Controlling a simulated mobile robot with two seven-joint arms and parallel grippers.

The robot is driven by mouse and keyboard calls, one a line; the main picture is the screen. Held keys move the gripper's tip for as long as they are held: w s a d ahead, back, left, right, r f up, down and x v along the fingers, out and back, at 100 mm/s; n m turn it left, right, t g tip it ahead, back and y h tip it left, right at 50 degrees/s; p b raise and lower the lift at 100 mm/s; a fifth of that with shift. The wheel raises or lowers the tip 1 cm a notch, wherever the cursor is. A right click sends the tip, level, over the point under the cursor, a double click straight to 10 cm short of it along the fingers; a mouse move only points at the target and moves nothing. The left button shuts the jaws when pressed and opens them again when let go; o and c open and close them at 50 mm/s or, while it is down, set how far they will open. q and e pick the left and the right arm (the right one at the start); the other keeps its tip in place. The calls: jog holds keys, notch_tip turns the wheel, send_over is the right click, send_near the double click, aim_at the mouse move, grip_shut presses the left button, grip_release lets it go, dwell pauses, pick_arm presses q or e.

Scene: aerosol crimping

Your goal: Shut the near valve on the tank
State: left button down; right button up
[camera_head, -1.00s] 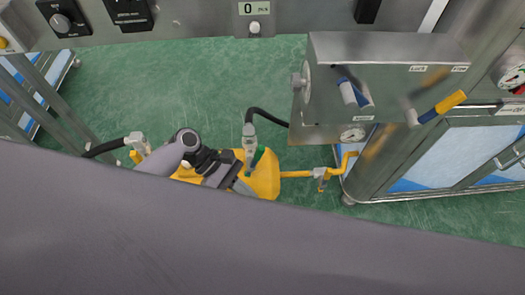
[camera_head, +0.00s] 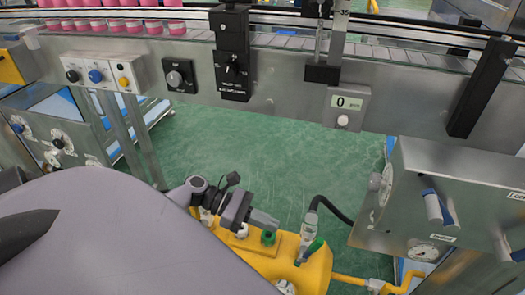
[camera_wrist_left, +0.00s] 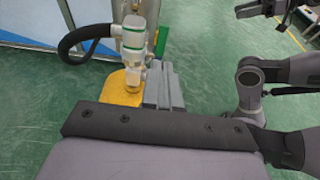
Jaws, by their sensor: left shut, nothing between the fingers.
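The yellow tank (camera_head: 318,270) stands low in the head view; part of it also shows in the wrist view (camera_wrist_left: 118,90). In the wrist view this lever (camera_wrist_left: 162,34) stands beside the fitting. A green knob (camera_head: 268,238) shows on the tank nearer my gripper. My left gripper (camera_head: 268,221) is shut and empty above the tank, left of the lever. Contact with the knob or lever cannot be told.
A black hose (camera_head: 335,212) runs from the fitting to the steel cabinet (camera_head: 465,190) with gauges and a blue-handled valve at right. A yellow pipe (camera_head: 350,281) leaves the tank. The conveyor front (camera_head: 285,105) spans the back. Green floor (camera_head: 240,150) between is clear.

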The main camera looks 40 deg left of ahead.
aim_at(314, 242)
pick_arm(q)
jog(key=b+x, duration=0.1)
jog(key=x, duration=0.8)
jog(key=shift+d, duration=0.1)
pick_arm(e)
jog(key=shift+w+a+r+t, duration=0.15)
jog(key=shift+w+a+r, duration=0.05)
jog(key=shift+a, duration=0.2)
jog(key=shift+w+a+r+t, duration=0.15)
jog(key=shift+w+a+r, duration=0.05)
jog(key=shift+a, duration=0.15)
